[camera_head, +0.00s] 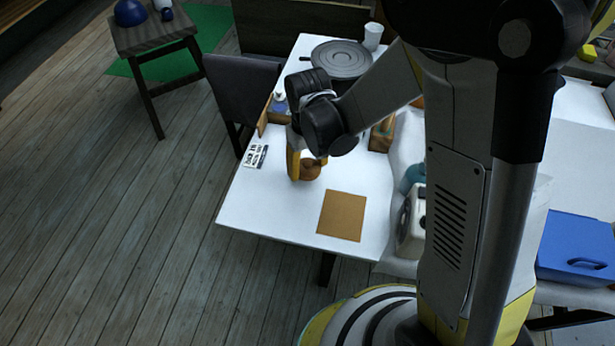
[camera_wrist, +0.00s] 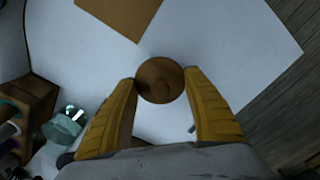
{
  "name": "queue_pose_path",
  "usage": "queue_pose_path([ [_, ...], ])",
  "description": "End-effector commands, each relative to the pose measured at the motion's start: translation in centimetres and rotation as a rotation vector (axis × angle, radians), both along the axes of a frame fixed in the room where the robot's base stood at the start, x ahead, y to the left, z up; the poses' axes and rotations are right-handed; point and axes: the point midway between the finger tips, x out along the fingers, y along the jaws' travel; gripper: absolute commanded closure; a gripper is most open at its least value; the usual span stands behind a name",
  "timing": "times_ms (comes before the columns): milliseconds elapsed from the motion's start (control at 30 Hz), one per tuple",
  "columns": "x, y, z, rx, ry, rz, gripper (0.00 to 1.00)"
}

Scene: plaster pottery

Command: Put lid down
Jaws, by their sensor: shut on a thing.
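A round brown lid (camera_wrist: 160,80) is between the two yellow fingers of my gripper (camera_wrist: 161,86) in the wrist view. The fingertips touch its left and right sides. In the head view my gripper (camera_head: 305,168) points down over the white table, left of the brown square board, with the brown lid (camera_head: 310,171) at its fingertips. The gap between the lid and the table is hard to judge.
A brown square board (camera_head: 342,216) lies flat on the white table (camera_head: 265,215). A large grey lidded pot (camera_head: 342,60) and a white cup (camera_head: 373,36) stand at the back. A small printed card (camera_head: 255,156) lies at the left edge. The table front is clear.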

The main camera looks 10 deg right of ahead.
Motion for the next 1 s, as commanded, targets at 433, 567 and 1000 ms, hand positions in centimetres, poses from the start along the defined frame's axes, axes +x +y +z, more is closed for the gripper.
queue_pose_path([
  [433,0.1,0.0,-4.0,0.000,0.000,-0.001,0.64],
  [567,0.0,0.0,-4.0,0.000,0.000,-0.001,0.64],
  [1000,0.0,0.0,-4.2,0.000,0.000,-0.001,0.20],
])
